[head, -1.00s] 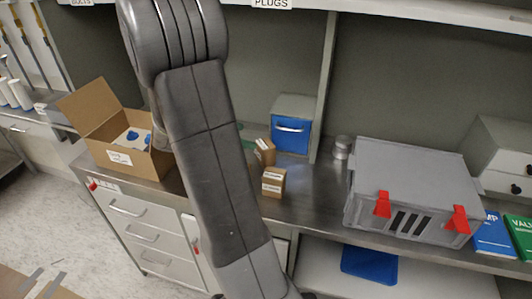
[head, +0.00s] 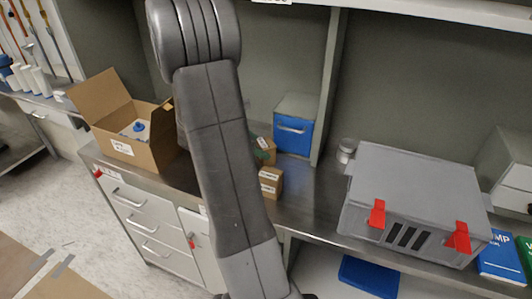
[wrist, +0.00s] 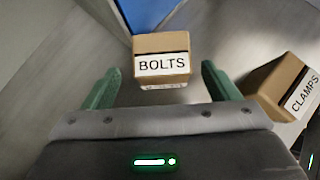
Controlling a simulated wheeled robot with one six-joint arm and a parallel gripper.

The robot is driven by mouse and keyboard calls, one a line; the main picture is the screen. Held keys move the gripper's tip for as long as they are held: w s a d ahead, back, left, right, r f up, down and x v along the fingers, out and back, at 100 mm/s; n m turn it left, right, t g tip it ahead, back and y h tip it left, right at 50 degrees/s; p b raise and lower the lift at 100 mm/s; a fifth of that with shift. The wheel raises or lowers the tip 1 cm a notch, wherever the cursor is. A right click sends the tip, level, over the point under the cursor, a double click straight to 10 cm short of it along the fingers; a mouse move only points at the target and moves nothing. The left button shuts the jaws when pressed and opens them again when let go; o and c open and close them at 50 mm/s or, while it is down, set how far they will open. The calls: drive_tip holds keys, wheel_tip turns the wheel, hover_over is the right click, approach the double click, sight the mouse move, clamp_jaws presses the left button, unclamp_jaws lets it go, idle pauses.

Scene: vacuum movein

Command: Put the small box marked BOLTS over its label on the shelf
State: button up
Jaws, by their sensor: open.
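The small brown box marked BOLTS (wrist: 160,66) stands upright in the wrist view, its white label facing the camera. My gripper (wrist: 161,78) is open, with one green finger on each side of the lower part of this view. The box shows ahead between the fingertips, and I see no contact. In the head view my arm hides the gripper. Two small brown boxes, a nearer one (head: 270,183) and a farther one (head: 264,151), stand right of my arm there; their labels are too small to read. The BOLTS shelf label is not visible.
A box marked CLAMPS (wrist: 284,86) stands close by the right finger. A blue bin (head: 293,134) is behind the small boxes. An open carton (head: 121,150) stands left, a grey case (head: 415,190) right. Bare counter (head: 315,190) lies between the boxes and case.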

drive_tip(key=x, duration=0.4)
drive_tip(key=shift+d+f, duration=0.25)
drive_tip(key=shift+f, duration=0.1)
drive_tip(key=c, duration=1.3)
drive_tip(key=shift+r, duration=0.15)
